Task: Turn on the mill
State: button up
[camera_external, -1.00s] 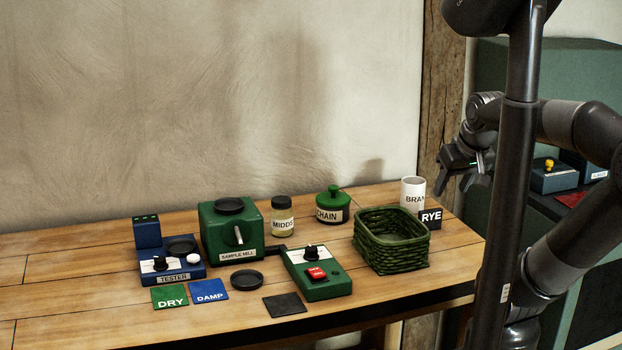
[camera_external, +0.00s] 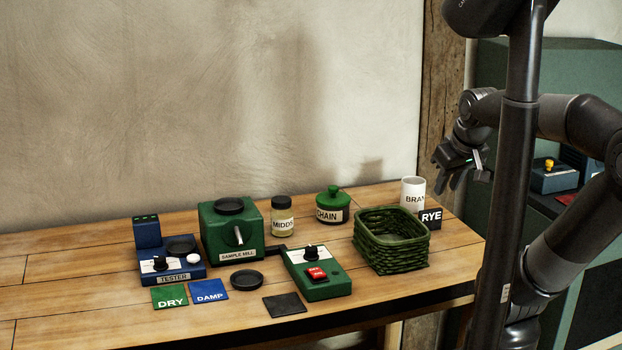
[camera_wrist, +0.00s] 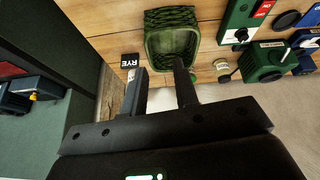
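The green sample mill (camera_external: 231,230) stands on the table, left of centre, with a dark round top and a light lever on its front. A green control box (camera_external: 318,274) with a black knob (camera_external: 311,252) and a red switch (camera_external: 316,273) sits to its right, and a dark link joins the two. In the wrist view the control box (camera_wrist: 243,20) and mill (camera_wrist: 264,62) are at upper right. My gripper (camera_external: 457,177) is in the air right of the table, well apart from both. Its two fingers (camera_wrist: 160,80) are spread with nothing between them.
A green basket (camera_external: 391,240), white BRAN cup (camera_external: 412,191) and RYE sign (camera_external: 430,218) stand at the table's right end. A MIDDS jar (camera_external: 282,217) and CHAIN pot (camera_external: 332,206) are behind. A blue tester (camera_external: 172,262) is left. The front right table is clear.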

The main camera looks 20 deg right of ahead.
jog(key=w+a+n, duration=0.1)
jog(key=n, duration=0.1)
jog(key=w+a+n+g, duration=0.1)
jog(key=a+n, duration=0.1)
jog(key=n, duration=0.1)
jog(key=w+a+n, duration=0.1)
jog(key=w+n, duration=0.1)
jog(key=shift+a+r+g, duration=0.1)
jog(key=shift+a+g, duration=0.15)
jog(key=shift+g, duration=0.05)
grip_shut()
jog(key=w+a+f+n+g, duration=0.2)
jog(key=w+a+n, duration=0.1)
jog(key=a+n, duration=0.7)
jog(key=w+a+f+n+g, duration=0.3)
jog(key=a+n, duration=0.8)
jog(key=n, duration=0.6)
jog(key=shift+w, duration=0.6)
